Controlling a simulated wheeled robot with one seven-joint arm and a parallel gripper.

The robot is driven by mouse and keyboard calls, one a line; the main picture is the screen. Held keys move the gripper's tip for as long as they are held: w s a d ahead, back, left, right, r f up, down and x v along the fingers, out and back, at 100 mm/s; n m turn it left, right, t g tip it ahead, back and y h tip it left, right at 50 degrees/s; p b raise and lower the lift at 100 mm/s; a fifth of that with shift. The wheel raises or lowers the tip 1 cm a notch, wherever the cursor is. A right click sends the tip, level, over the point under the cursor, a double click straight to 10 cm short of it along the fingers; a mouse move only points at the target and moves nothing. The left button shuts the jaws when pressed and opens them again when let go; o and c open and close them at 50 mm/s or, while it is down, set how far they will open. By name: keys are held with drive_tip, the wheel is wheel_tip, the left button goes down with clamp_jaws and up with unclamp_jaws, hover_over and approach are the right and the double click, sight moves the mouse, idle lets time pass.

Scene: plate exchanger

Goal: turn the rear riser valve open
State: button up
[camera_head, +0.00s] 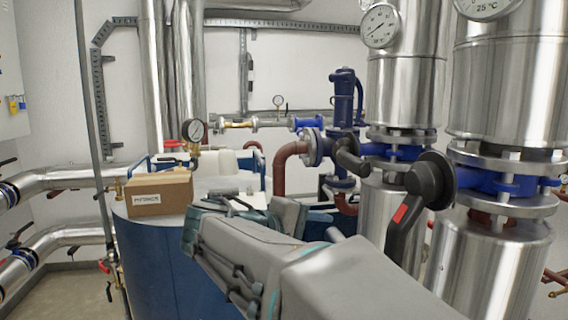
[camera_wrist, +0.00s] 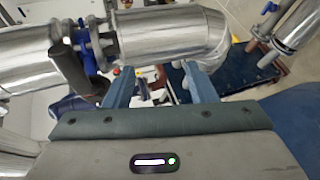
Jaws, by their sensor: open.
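The rear riser valve is a blue body (camera_head: 392,152) between flanges on the farther silver riser in the head view. Its dark grey lever (camera_head: 352,158) sticks out to the left. In the wrist view, a blue valve body (camera_wrist: 88,48) with a dark lever (camera_wrist: 70,72) shows at the upper left, outside the fingers; I cannot tell for sure which valve it is. My gripper (camera_wrist: 160,88) is open and empty, its two blue-grey fingers apart. In the head view my arm crosses the lower middle, and the fingertips are hard to make out.
The nearer riser (camera_head: 508,90) carries a similar valve with a black, red-marked lever (camera_head: 408,205), close to my arm. A blue tank (camera_head: 165,255) with a cardboard box (camera_head: 160,192) and a pressure gauge (camera_head: 194,131) stands left. A brown pipe (camera_head: 290,155) lies behind.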

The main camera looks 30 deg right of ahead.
sight(362, 165)
wheel_tip(362, 165, up, 11)
drive_tip(key=w+m+h, duration=0.1)
drive_tip(key=w+h, duration=0.1)
drive_tip(key=h, duration=0.2)
drive_tip(key=d+p, duration=0.1)
drive_tip(key=d, duration=0.3)
drive_tip(key=w+d+p, duration=0.1)
drive_tip(key=d+p, duration=0.1)
drive_tip(key=d, duration=0.3)
drive_tip(key=w+d+p, duration=0.1)
drive_tip(key=d, duration=0.3)
drive_tip(key=shift+d+f, duration=0.25)
drive_tip(key=shift+d, duration=0.1)
clamp_jaws()
